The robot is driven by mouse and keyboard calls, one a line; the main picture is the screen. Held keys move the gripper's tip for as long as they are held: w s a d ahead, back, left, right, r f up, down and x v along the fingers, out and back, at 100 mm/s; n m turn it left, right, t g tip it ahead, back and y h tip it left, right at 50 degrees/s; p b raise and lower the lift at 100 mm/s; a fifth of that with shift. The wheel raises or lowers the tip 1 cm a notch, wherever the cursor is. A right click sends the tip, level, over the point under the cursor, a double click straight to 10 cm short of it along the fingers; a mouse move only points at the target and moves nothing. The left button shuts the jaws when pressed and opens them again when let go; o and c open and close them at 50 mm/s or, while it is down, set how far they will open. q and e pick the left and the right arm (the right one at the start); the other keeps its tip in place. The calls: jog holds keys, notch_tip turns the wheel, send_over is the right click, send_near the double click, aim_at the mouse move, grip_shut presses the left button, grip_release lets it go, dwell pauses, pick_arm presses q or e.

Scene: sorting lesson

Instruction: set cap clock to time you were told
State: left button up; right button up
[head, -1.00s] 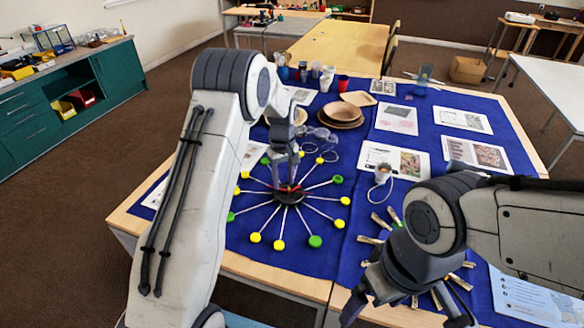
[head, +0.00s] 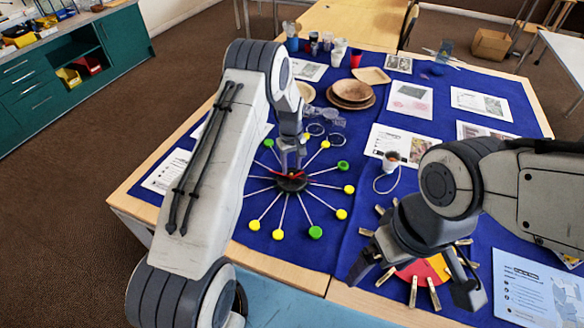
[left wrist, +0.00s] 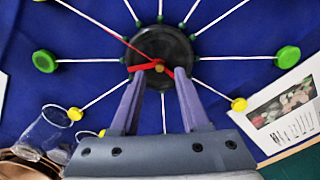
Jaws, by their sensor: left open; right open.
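The cap clock lies on the blue cloth, with a black hub (head: 291,182) and white spokes ending in yellow caps (head: 341,214) and green caps (head: 315,232). Its red hands (left wrist: 143,66) show on the hub in the left wrist view, one pointing left and one reaching up-left. My left gripper (head: 290,168) is over the hub, fingers pointing down. In the left wrist view its open fingertips (left wrist: 158,72) are around the hub's centre, close to the hands; contact is unclear. My right gripper (head: 412,280) is open and empty above a coloured disc with clothespins around it.
Wooden plates (head: 351,94) and clear cups stand behind the clock. A white socket with a cable (head: 390,162) sits to its right. Printed sheets (head: 400,143) lie around the cloth. A coloured disc (head: 424,270) is below my right gripper. Cloth in front of the clock is clear.

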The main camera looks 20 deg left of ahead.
aim_at(291, 175)
pick_arm(q)
jog(key=shift+f, duration=1.1)
grip_shut()
jog(key=shift+m, duration=0.3)
